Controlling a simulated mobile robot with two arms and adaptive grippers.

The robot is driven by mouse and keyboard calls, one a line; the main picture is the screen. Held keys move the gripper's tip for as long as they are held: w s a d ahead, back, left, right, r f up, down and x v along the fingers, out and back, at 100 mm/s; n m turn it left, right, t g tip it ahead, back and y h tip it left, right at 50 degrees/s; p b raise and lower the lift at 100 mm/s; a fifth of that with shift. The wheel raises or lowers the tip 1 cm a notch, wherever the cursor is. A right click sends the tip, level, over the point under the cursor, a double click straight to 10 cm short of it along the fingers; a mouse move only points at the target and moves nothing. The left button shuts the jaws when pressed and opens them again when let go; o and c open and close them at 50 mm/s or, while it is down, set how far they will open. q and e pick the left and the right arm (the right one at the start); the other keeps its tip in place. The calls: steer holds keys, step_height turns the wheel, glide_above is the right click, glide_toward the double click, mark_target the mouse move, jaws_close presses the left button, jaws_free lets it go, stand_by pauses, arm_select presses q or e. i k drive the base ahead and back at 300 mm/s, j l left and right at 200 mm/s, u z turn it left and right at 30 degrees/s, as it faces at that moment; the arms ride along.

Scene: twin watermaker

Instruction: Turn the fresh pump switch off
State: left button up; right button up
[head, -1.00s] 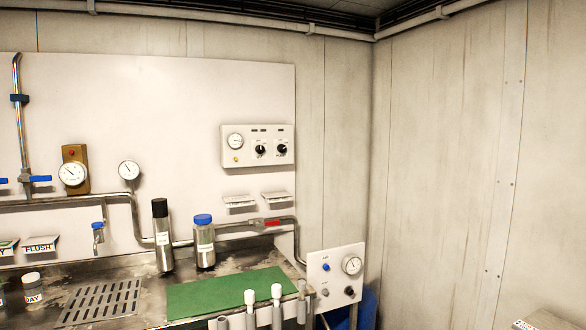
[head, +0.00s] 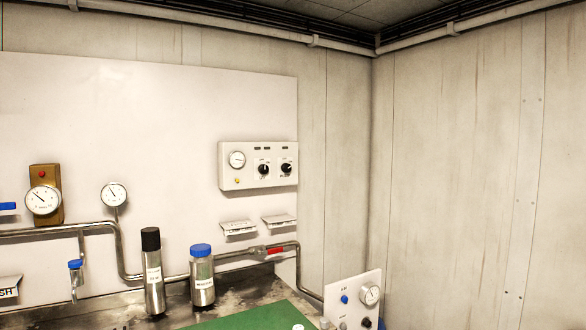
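A white control panel (head: 258,166) is mounted on the back wall board in the head view, with a round gauge, an amber light and two black rotary knobs, the left knob (head: 264,169) and the right knob (head: 286,168). Their labels are too small to read, so I cannot tell which is the fresh pump switch. A second, lower panel (head: 352,300) stands at the front right with a blue button, a gauge and a black knob; its lower part is cut off. Neither of my grippers is in view.
A black-capped bottle (head: 153,275) and a blue-capped jar (head: 202,278) stand on the metal counter below the panel. A green mat (head: 250,318) lies in front. A pipe with a red-handled valve (head: 275,250) runs along the wall.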

mark_target(286, 167)
steer(key=i+l+u, duration=0.15)
steer(key=u, duration=0.15)
steer(key=i+l+u, duration=0.1)
steer(key=l+u, duration=0.15)
steer(key=l, duration=0.15)
steer(key=i+l+u, duration=0.1)
steer(key=l+u, duration=0.2)
